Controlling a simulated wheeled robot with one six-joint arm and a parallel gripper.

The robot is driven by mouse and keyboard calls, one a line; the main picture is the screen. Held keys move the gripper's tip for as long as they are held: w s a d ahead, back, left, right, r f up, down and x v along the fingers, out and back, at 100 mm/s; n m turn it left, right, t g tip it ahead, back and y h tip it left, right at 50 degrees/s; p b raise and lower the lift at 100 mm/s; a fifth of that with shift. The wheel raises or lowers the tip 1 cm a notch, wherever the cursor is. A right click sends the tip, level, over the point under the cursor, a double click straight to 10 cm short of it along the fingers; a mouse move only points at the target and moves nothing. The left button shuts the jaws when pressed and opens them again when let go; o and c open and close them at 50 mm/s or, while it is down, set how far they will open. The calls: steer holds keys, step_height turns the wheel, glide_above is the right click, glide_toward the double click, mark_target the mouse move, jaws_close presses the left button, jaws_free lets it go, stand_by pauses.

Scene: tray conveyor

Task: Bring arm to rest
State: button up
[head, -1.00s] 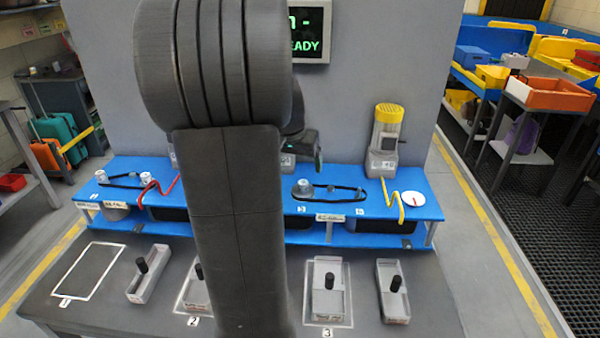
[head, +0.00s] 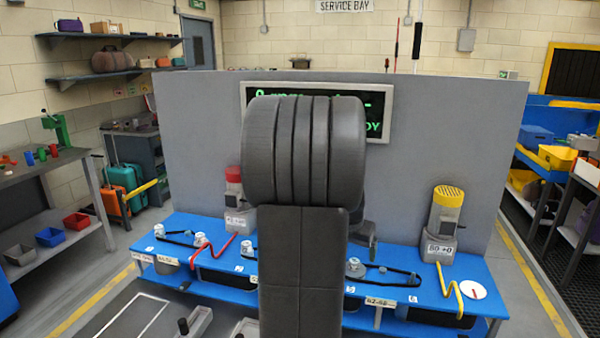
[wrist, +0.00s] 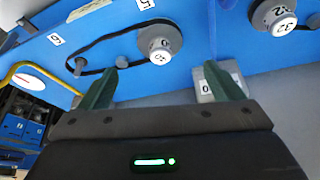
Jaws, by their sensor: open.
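My gripper (wrist: 160,88) shows in the wrist view with its two green fingers spread apart and nothing between them. Past the fingers lies the blue bench top (wrist: 190,30) with a grey pulley (wrist: 160,42) and a black belt (wrist: 95,40). In the head view my own dark arm stands upright in the middle and hides part of the blue bench (head: 215,262) and the screen.
A grey panel (head: 200,130) with a green-lettered screen (head: 376,105) stands behind the bench. A yellow-topped unit (head: 444,215) and a red-topped unit (head: 234,188) stand on the bench. Grey trays with black knobs (head: 195,322) sit in front. Floor is clear at the right.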

steer(key=x, duration=0.8)
steer(key=shift+w, duration=0.1)
steer(key=shift+r+p, duration=0.15)
steer(key=shift+p, duration=0.25)
